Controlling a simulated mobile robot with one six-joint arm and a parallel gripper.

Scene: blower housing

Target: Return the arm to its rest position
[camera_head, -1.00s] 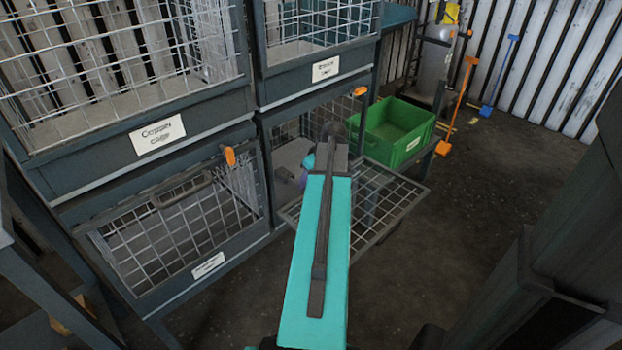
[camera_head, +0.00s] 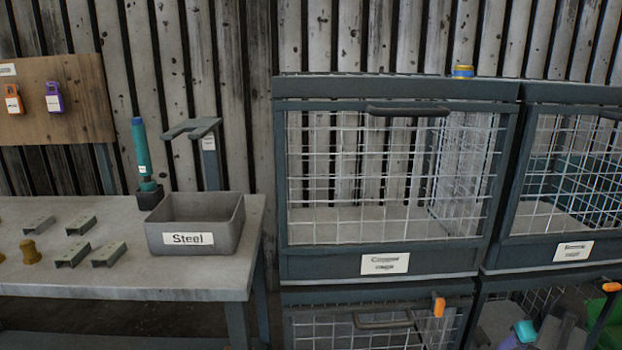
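My gripper is not visible in the head view, so I cannot see its fingers or whether it holds anything. A grey shape at the bottom right edge may be part of my arm, but it is cut off. Beside it, a teal and purple item (camera_head: 523,331) shows in the lower right cage, partly hidden and cut off by the frame.
A workbench (camera_head: 215,278) at left carries a grey bin labelled Steel (camera_head: 194,238), small metal brackets and a teal tool (camera_head: 143,155) upright in a holder. Stacked wire cages (camera_head: 386,262) fill the right. A green bin (camera_head: 606,320) shows at the right edge.

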